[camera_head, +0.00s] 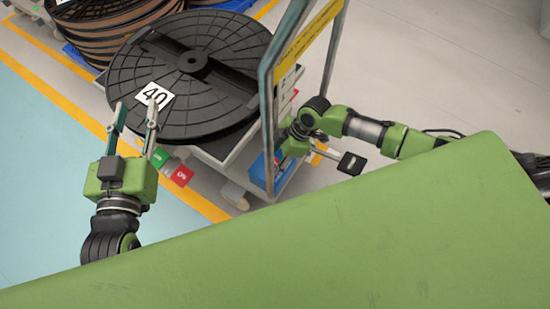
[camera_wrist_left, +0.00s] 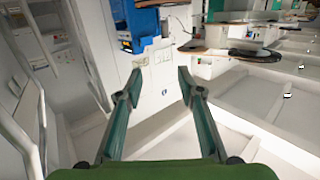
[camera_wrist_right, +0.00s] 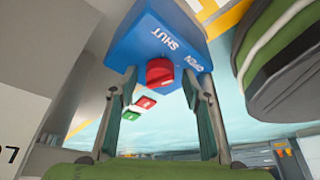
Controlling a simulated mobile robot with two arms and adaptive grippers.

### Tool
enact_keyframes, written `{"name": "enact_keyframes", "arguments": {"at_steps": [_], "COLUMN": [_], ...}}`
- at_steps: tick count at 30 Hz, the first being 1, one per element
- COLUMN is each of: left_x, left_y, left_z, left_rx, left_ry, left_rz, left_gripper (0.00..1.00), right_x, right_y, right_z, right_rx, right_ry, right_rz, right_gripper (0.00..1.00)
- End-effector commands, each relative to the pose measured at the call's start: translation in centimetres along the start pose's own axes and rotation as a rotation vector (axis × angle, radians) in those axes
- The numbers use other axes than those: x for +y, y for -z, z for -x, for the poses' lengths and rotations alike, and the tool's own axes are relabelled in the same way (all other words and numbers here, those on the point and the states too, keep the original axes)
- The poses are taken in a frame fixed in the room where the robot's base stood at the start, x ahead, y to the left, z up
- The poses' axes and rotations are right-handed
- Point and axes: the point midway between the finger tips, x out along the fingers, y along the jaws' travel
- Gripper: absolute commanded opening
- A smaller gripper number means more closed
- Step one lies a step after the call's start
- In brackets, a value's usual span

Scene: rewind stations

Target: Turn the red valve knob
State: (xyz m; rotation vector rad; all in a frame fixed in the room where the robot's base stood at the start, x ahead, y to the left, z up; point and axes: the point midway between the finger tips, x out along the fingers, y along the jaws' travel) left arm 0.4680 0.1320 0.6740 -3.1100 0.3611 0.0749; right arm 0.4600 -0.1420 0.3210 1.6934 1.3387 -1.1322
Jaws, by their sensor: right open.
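The red valve knob (camera_wrist_right: 160,73) sits on the face of a blue box (camera_wrist_right: 150,40) marked SHUT and OPEN in the right wrist view. My right gripper (camera_wrist_right: 160,84) is open, its two fingertips on either side of the knob; I cannot tell if they touch it. In the head view the blue box (camera_head: 261,174) shows low on the cart, behind the frame post, and the knob cannot be made out there. My left gripper (camera_head: 136,110) is open and empty, in front of the black reel.
A large black reel (camera_head: 225,50) labelled 40 lies on a cart. A frame with a yellow bar (camera_head: 308,28) stands between the reel and my right arm. Green (camera_head: 160,156) and red (camera_head: 182,176) tags sit below the reel. Floor at the left is open.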

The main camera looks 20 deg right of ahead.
Motion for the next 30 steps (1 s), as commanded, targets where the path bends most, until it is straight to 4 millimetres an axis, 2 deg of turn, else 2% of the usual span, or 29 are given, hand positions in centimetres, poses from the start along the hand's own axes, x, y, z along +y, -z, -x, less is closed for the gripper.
{"name": "enact_keyframes", "arguments": {"at_steps": [1, 2, 3, 6, 12, 14, 19, 23, 30], "left_x": [0.0, 0.0, 0.0, 0.0, 0.0, -0.1, -0.7, -1.1, -1.9], "left_y": [0.0, 0.0, 0.0, 0.0, 0.0, -0.8, -4.8, -8.0, -13.1], "left_z": [0.0, 0.0, 0.0, 0.0, 0.0, 0.1, 1.3, 2.9, 7.3], "left_rx": [0.0, -0.001, -0.001, -0.001, -0.007, -0.046, -0.236, -0.397, -0.689], "left_ry": [0.0, 0.0, 0.0, 0.0, 0.0, 0.003, 0.015, 0.024, 0.043], "left_rz": [0.0, 0.0, 0.0, 0.0, 0.0, -0.001, -0.003, -0.002, 0.0], "left_gripper": [0.35, 0.35, 0.35, 0.35, 0.35, 0.35, 0.35, 0.35, 0.35], "right_x": [0.0, 0.0, 0.0, 0.0, 0.0, 0.0, -0.1, -0.1, -0.1], "right_y": [0.0, 0.0, 0.0, 0.0, 0.1, 0.1, 0.2, 0.2, 0.2], "right_z": [0.0, 0.0, 0.0, 0.0, 0.1, 0.1, 0.2, 0.2, 0.2], "right_rx": [0.0, 0.0, 0.0, 0.0, 0.0, 0.0, 0.0, 0.001, 0.001], "right_ry": [0.0, 0.0, 0.0, 0.0, -0.001, -0.004, -0.018, -0.032, -0.056], "right_rz": [0.0, 0.0, 0.0, 0.0, -0.004, -0.011, -0.048, -0.08, -0.14], "right_gripper": [0.44, 0.39, 0.28, 0.05, 0.05, 0.05, 0.05, 0.05, 0.05]}}
